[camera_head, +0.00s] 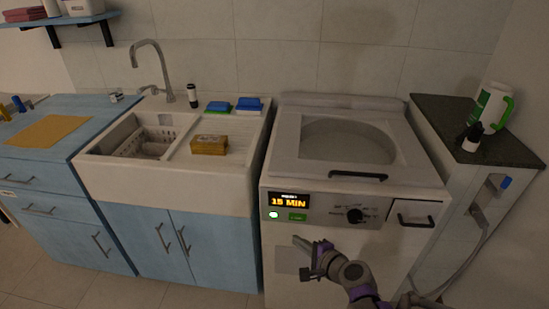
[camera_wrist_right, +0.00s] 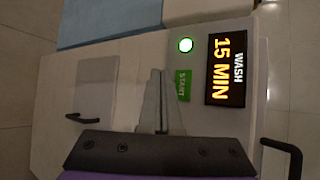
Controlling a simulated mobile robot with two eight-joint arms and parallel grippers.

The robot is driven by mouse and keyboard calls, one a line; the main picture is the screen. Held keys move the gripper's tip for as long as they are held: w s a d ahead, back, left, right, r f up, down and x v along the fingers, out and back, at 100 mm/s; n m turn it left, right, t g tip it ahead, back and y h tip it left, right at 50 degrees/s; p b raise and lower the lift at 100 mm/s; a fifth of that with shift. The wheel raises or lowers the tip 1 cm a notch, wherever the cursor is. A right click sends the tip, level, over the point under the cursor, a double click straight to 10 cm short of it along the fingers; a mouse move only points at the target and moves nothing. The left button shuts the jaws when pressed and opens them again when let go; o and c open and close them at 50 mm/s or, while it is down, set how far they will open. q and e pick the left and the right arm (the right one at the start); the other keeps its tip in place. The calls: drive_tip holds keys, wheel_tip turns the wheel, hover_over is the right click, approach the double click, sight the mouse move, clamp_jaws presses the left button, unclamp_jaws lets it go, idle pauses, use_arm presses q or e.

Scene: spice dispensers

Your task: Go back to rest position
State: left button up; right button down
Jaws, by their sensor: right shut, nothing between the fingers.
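My right gripper (camera_head: 301,245) is in front of the washing machine's (camera_head: 427,172) front panel, just below its lit display, in the head view. In the right wrist view the gripper's fingers (camera_wrist_right: 160,75) are together and hold nothing. Their tips point toward the panel beside the green START button (camera_wrist_right: 183,85). The display (camera_wrist_right: 226,70) reads WASH 15 MIN, and a round white light (camera_wrist_right: 186,45) glows near it. I cannot tell from these views whether the fingertips touch the panel. My left gripper is not in view.
A sink (camera_head: 95,160) on blue cabinets stands left of the machine, with a yellow sponge (camera_head: 209,145) on its drainer. A dark counter (camera_head: 430,105) with a white-green jug (camera_head: 488,105) is at the right. The floor in front of the cabinets is clear.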

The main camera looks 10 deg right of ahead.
drive_tip(key=s+d+f+n+g+h, duration=0.2)
drive_tip(key=s+n+g+h, duration=0.4)
drive_tip(key=s+n, duration=1.6)
use_arm(q)
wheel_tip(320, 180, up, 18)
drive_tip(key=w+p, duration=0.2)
drive_tip(key=p, duration=1.4)
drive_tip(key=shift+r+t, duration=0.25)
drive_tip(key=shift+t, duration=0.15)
use_arm(e)
wheel_tip(320, 180, up, 18)
drive_tip(key=s+m, duration=0.2)
drive_tip(key=m, duration=0.3)
drive_tip(key=shift+s+d+y, duration=0.2)
drive_tip(key=shift+s+y, duration=0.05)
drive_tip(key=shift+y, duration=0.15)
